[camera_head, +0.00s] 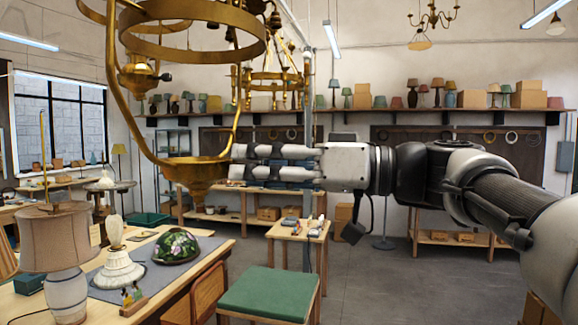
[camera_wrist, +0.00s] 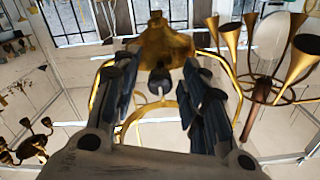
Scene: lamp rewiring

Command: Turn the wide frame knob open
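The wide frame (camera_head: 120,75) is a large brass hanging lamp frame with a broad ring, curved arms and a bowl-shaped bottom (camera_head: 197,172). My gripper (camera_head: 238,161) points left at the bottom bowl, its tips overlapping or close to the bowl's right edge; contact cannot be told. Its two fingers are apart. In the wrist view the brass bottom (camera_wrist: 160,47) lies beyond and between the open fingers (camera_wrist: 162,75). A small dark round part (camera_wrist: 158,84) shows between the fingers; I cannot tell whether it is the knob.
Another brass chandelier (camera_head: 272,75) hangs behind. A workbench with a shaded lamp (camera_head: 55,240), a white lamp base (camera_head: 117,268) and a stained-glass shade (camera_head: 176,246) stands at lower left. A green stool (camera_head: 268,293) and small table (camera_head: 298,229) are below. Open floor lies right.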

